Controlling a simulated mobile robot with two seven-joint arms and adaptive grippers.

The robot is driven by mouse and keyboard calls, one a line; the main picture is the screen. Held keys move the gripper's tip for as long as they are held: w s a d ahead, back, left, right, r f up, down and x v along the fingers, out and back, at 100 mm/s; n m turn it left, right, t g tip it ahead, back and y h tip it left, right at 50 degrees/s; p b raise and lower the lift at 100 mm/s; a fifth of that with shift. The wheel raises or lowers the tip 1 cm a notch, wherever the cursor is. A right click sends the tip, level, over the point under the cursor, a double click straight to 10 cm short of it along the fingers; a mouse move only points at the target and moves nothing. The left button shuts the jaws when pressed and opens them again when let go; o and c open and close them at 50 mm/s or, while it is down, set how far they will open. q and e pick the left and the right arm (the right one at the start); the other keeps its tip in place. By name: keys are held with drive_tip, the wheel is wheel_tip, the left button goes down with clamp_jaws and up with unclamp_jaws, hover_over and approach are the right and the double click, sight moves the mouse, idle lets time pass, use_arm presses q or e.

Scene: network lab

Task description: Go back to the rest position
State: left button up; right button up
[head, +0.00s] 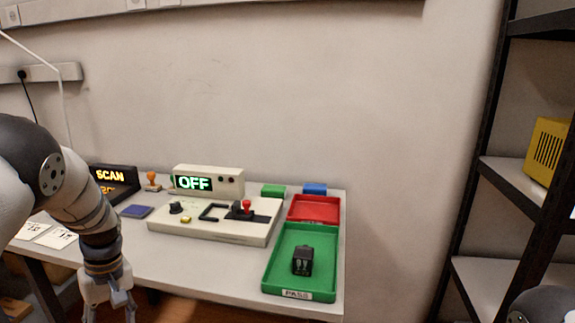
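My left arm comes in from the left and hangs down in front of the table's front edge. My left gripper (109,308) is at the bottom left of the head view, its fingers apart with nothing visible between them. Its fingertips are close to the picture's lower edge. Only a rounded piece of my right arm shows in the bottom right corner; my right gripper is out of view. A black block-shaped module (303,260) lies in the green tray (273,279) marked PASS, well away from my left gripper.
The white table (190,262) bears a tester with an OFF display (194,183), a red tray (314,208), a SCAN display (112,176), a wooden stamp (152,181), a blue pad (136,211) and printed cards (55,237). A black shelf (500,172) with a yellow box (546,150) stands right.

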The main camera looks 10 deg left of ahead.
use_arm(q)
drive_tip(key=s+d+f+m, duration=0.35)
drive_tip(key=s+f, duration=0.35)
drive_tip(key=s, duration=0.3)
drive_tip(key=s+d+f+m, duration=0.2)
drive_tip(key=s+d+f, duration=0.4)
drive_tip(key=s, duration=0.4)
drive_tip(key=s+d+m, duration=0.2)
drive_tip(key=s+d, duration=0.2)
drive_tip(key=s, duration=0.5)
drive_tip(key=s+d+r+m+g+h+p, duration=0.1)
drive_tip(key=s+d+m, duration=0.2)
drive_tip(key=s, duration=0.7)
drive_tip(key=shift+d, duration=0.4)
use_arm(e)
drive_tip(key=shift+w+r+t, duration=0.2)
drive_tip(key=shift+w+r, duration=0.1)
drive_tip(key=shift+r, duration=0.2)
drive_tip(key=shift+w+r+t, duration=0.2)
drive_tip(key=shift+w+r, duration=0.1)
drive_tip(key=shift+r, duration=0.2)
